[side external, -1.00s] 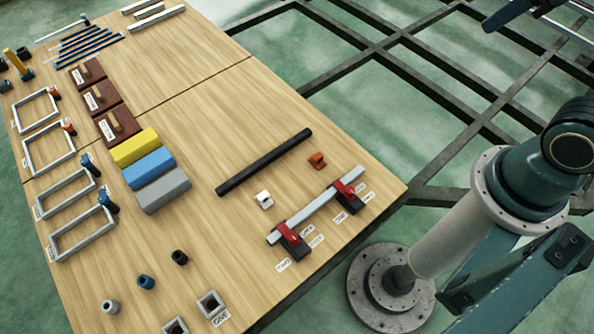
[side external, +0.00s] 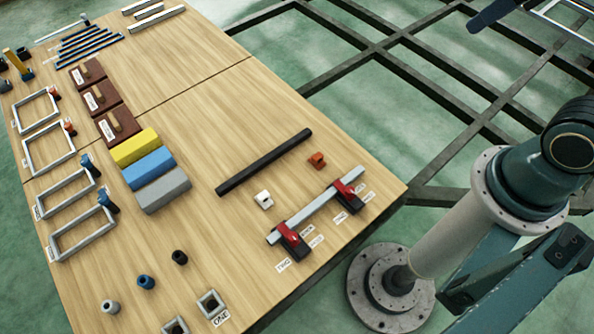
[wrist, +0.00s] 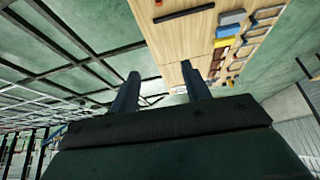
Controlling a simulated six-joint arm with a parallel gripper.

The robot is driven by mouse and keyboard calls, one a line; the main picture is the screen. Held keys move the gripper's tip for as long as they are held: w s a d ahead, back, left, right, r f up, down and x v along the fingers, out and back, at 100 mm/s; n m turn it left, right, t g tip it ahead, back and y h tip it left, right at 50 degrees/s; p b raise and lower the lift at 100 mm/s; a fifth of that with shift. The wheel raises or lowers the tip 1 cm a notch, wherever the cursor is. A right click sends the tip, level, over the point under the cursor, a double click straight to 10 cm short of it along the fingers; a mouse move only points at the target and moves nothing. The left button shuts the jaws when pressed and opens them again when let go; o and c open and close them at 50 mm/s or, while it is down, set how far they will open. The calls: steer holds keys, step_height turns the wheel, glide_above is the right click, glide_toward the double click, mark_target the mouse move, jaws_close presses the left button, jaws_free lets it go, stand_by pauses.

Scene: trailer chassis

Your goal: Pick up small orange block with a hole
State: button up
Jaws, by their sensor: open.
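The small orange block (side external: 317,160) sits on the wooden table, between the black bar and the grey bar with red clamps. A hole in it is too small to make out. In the wrist view a small orange-red spot at the table's upper edge (wrist: 158,3) may be the same block. My gripper (wrist: 160,82) is open and empty, its two dark fingers apart. It is well away from the block and off the table.
A black bar (side external: 264,162) lies left of the block. A grey bar (side external: 318,206) rests in red clamps in front of it, and a small white block (side external: 263,200) is nearby. Yellow, blue (side external: 149,168) and grey blocks stand further left. The table's right edge is close.

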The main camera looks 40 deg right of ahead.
steer(key=w+m, duration=0.2)
steer(key=w, duration=0.5)
steer(key=m+g, duration=0.6)
steer(key=m, duration=1)
glide_above(318, 156)
step_height(318, 156, down, 53)
steer(key=shift+f, duration=4.25)
